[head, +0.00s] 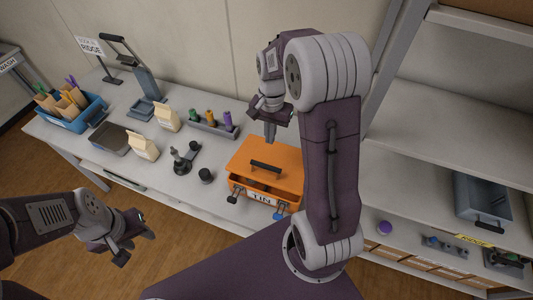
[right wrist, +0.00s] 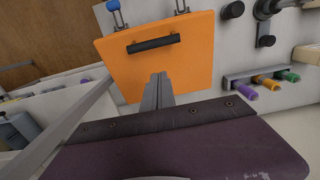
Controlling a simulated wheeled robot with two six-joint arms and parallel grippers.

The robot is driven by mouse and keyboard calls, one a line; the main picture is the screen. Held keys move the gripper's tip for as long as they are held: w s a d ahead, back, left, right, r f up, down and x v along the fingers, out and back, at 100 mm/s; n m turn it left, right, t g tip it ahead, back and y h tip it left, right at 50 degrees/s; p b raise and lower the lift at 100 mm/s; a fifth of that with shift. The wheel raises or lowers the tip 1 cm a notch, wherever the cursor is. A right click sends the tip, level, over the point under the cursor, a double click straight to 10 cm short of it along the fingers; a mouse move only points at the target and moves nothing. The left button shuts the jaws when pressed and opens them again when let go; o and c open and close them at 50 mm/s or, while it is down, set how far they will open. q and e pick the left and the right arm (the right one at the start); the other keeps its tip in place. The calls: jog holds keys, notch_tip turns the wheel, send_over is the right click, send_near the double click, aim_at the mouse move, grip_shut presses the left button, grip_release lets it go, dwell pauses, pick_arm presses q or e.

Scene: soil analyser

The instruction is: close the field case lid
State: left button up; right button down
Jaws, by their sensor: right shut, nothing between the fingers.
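The orange field case (head: 291,196) stands on the bench, with a label on its front. Its lid (head: 262,156) has a black handle and lies low over the case, with a dark gap showing along the front, so it looks not fully down. The lid also shows in the right wrist view (right wrist: 160,75). Two latches (head: 280,211) stick out at the front. My right gripper (head: 270,132) is shut and empty, its fingertips over the rear part of the lid; contact cannot be told. My left gripper (head: 136,246) is open and empty, off the bench's front edge.
A rack with coloured vials (head: 213,127), a black instrument (head: 184,158) and a dark knob (head: 205,175) stand left of the case. Paper bags (head: 143,146), a grey tray (head: 110,138) and a blue bin (head: 72,122) are further left. Shelving (head: 455,110) rises at right.

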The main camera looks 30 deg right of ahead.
jog(key=f, duration=0.1)
jog(key=s+a+f, duration=0.1)
jog(key=f, duration=0.3)
jog(key=shift+s+a+f+p, duration=0.2)
jog(key=shift+s+a+p, duration=0.05)
jog(key=shift+a+p, duration=0.1)
jog(key=shift+s+a+f, duration=0.35)
jog(key=shift+f, duration=0.15)
